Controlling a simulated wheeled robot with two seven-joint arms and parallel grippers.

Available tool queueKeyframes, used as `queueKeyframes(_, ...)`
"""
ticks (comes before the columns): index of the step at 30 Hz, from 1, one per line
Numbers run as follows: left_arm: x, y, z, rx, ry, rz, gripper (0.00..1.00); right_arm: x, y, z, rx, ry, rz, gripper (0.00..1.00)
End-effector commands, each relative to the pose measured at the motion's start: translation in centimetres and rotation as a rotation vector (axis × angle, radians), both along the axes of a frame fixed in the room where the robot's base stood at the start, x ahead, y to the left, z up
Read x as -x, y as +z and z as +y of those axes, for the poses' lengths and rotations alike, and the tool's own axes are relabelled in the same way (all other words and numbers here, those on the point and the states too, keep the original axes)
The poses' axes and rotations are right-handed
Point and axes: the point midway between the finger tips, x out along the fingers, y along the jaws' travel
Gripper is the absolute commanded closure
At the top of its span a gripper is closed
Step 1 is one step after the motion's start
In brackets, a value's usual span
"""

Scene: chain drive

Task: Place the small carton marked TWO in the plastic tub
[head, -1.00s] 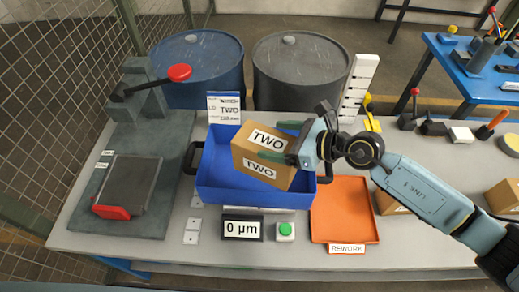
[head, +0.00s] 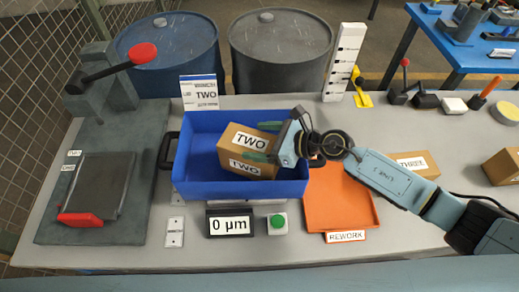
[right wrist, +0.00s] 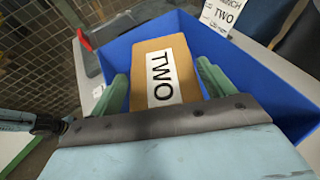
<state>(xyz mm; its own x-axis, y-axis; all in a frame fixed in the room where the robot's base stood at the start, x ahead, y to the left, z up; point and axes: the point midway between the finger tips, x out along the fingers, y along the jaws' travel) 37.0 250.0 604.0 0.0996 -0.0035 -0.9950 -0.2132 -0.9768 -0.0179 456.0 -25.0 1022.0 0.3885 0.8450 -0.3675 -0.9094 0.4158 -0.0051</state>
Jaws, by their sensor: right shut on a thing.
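The small brown carton (head: 232,136) bears white TWO labels and is inside the blue plastic tub (head: 197,152), towards its right side. My right gripper (head: 263,142) reaches in over the tub's right end. Its green fingers are shut on the carton, one on each side. In the right wrist view the carton (right wrist: 150,48) sits between the two fingers, with the tub wall (right wrist: 205,48) around it. Whether the carton touches the tub floor I cannot tell. My left gripper is not in view.
A card marked TWO (head: 198,93) stands behind the tub. An orange REWORK tray (head: 335,205) lies to the right, and a carton marked THREE (head: 408,160) is beyond it. A gauge reading 0 µm (head: 230,224) and a green button (head: 277,223) are in front.

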Motion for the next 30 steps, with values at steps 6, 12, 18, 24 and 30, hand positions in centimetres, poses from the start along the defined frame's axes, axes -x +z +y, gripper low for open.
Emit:
queueKeyframes(6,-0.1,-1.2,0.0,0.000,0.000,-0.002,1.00,-0.1,-3.0,0.1,-0.003,-0.003,0.000,0.78)
queueKeyframes(12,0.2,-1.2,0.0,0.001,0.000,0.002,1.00,-0.1,-3.2,0.0,-0.002,-0.001,-0.004,0.78)
queueKeyframes(18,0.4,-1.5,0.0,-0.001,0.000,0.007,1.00,-0.1,-3.5,0.0,-0.002,-0.001,-0.004,0.78)
queueKeyframes(24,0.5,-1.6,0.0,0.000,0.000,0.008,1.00,0.0,-3.7,0.0,0.001,-0.001,0.000,0.02)
queueKeyframes(30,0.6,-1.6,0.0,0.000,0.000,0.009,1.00,0.0,-3.7,0.0,0.001,-0.001,0.000,0.00)
